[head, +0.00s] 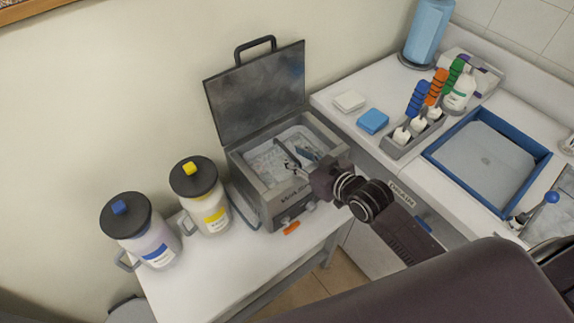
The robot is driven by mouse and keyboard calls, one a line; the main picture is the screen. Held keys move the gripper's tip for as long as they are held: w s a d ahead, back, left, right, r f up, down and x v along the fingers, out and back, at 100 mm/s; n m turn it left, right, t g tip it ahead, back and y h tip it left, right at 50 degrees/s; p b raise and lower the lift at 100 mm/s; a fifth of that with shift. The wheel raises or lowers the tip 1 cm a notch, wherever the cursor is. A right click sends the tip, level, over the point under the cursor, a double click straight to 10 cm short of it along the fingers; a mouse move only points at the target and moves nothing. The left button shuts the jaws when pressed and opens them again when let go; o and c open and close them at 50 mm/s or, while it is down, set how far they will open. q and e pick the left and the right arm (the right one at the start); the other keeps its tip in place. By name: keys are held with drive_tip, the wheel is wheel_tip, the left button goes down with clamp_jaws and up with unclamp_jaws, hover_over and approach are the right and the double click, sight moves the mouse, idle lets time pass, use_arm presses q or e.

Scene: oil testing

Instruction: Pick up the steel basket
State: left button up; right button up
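A grey steel fryer (258,187) stands with its lid (257,95) raised at the back. Two tray-like wells sit side by side in its top. The left well (262,165) has a pale, mottled inside. The right well (300,140) holds something small and dark. I cannot clearly make out the steel basket; metal parts show in the wells, partly covered by my gripper. My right gripper (291,167) reaches in from the right over the fryer's front edge, with its fingertips at the wells. Its fingers are too small to tell whether they grip anything. My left gripper is out of view.
Two lidded jugs, one with a blue knob (150,245) and one with a yellow knob (208,215), stand left of the fryer.

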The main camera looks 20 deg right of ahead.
sight(289, 152)
drive_tip(key=shift+p+x, duration=0.45)
drive_tip(key=shift+x, duration=1.8)
drive_tip(key=shift+d, duration=0.1)
clamp_jaws()
